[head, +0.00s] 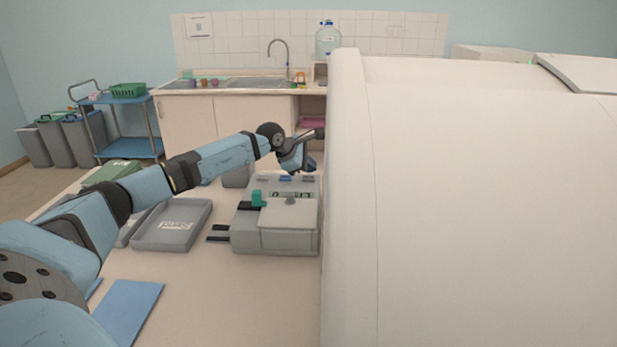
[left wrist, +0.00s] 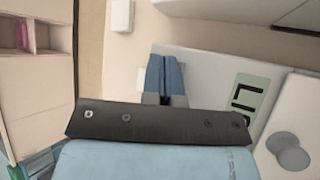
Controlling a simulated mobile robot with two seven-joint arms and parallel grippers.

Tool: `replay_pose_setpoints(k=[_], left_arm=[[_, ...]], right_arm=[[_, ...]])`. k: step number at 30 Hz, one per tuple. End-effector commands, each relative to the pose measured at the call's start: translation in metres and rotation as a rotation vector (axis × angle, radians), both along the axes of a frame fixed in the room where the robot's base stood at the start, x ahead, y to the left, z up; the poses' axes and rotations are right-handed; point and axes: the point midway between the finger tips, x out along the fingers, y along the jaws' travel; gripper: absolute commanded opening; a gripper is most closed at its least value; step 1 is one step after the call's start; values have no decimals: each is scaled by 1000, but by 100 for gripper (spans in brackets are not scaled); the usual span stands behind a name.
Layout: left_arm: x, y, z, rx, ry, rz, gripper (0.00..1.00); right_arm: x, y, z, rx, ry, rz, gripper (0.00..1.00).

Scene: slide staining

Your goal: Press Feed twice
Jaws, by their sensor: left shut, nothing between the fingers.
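The grey machine (head: 275,238) stands on the table in the head view, with a small display (head: 290,195) and a row of buttons at its back. One button is blue (head: 285,178) and a grey one (head: 308,179) sits right of it. Their labels are unreadable, so I cannot tell which is Feed. My left gripper (head: 311,166) is shut and empty over the back right of this row; contact is unclear. In the left wrist view its fingers (left wrist: 165,70) lie together over the panel, left of the greenish display (left wrist: 245,98), and hide what is under them. My right gripper is not in view.
A large cream housing (head: 450,200) fills the right side, close against the machine. Grey trays (head: 172,226) and a blue mat (head: 127,312) lie left of the machine. A sink counter (head: 228,86) stands behind.

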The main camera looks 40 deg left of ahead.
Motion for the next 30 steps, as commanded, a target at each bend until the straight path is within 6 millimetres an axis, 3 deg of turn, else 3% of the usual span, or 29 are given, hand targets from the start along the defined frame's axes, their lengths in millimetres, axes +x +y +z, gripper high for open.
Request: replay_pose_setpoints(k=[8, 22, 30], left_arm=[[0, 0, 3, 0, -1, 1, 0], [0, 0, 47, 0, -1, 0, 0], [0, 0, 50, 0, 0, 0, 0]], right_arm=[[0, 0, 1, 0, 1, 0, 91], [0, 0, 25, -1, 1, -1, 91], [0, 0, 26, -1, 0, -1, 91]])
